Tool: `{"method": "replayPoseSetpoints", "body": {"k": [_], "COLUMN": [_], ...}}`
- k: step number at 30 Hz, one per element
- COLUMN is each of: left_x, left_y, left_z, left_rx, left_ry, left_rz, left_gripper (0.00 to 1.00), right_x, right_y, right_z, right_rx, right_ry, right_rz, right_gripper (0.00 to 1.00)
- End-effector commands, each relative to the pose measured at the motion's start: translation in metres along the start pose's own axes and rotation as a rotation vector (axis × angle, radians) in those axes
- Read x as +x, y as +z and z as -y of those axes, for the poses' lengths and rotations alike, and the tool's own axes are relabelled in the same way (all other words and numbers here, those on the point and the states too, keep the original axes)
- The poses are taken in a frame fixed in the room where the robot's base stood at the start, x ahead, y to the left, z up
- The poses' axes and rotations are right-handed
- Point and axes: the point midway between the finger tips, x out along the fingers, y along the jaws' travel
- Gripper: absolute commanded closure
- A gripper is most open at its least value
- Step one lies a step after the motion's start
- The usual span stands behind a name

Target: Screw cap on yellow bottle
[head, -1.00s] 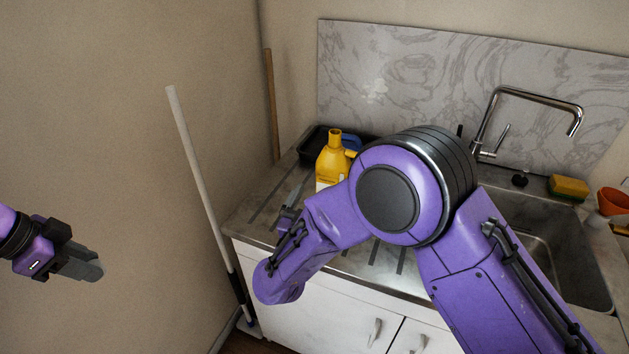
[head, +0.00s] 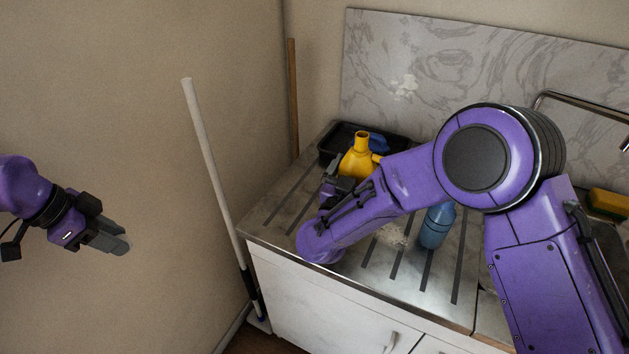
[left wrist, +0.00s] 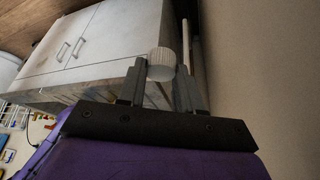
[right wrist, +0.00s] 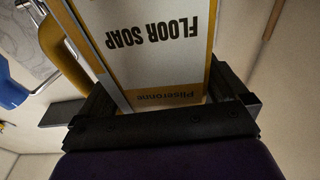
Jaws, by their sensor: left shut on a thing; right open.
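The yellow bottle (head: 358,158) stands upright on the drainboard with its open, uncapped neck up. Its white "FLOOR SOAP" label (right wrist: 158,50) fills the right wrist view. My right gripper (head: 338,185) is open at the bottle, one finger on each side of its body. Contact is unclear, and my right arm hides the lower bottle in the head view. My left gripper (head: 122,243) is at far left, well away from the bottle. In the left wrist view it is shut on a ribbed white cap (left wrist: 162,60). The cap is hard to see in the head view.
A black tray (head: 328,152) with a blue item is behind the bottle. A blue bottle (head: 437,225) stands to the right, partly behind my right arm. A pale pole (head: 208,160) leans left of the counter. The sink, tap and sponge (head: 608,203) are at right.

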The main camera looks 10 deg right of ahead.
Motion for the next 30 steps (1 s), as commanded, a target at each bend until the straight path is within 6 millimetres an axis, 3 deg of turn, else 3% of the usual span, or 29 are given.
{"method": "replayPoseSetpoints", "body": {"k": [14,18,20,30], "left_x": [0.0009,0.001,0.0008,0.0041], "left_y": [0.0004,0.0004,0.0004,0.0017], "left_z": [0.0,0.0,0.0,0.0], "left_rx": [0.0,0.0,0.0,0.0], "left_ry": [0.0,0.0,0.0,0.0], "left_rz": [0.0,0.0,0.0,0.0], "left_gripper": [0.93,0.93,0.93,0.93], "right_x": [0.0083,0.0082,0.0086,0.0094], "right_y": [0.0,0.0002,-0.0007,-0.0048], "right_z": [-0.0032,-0.0033,-0.0031,-0.0032], "right_rx": [-0.001,-0.001,0.0,0.0], "right_ry": [-0.002,-0.002,-0.002,-0.001], "right_rz": [0.0,0.001,-0.001,0.0], "right_gripper": [0.0,0.46,0.61,0.61]}}
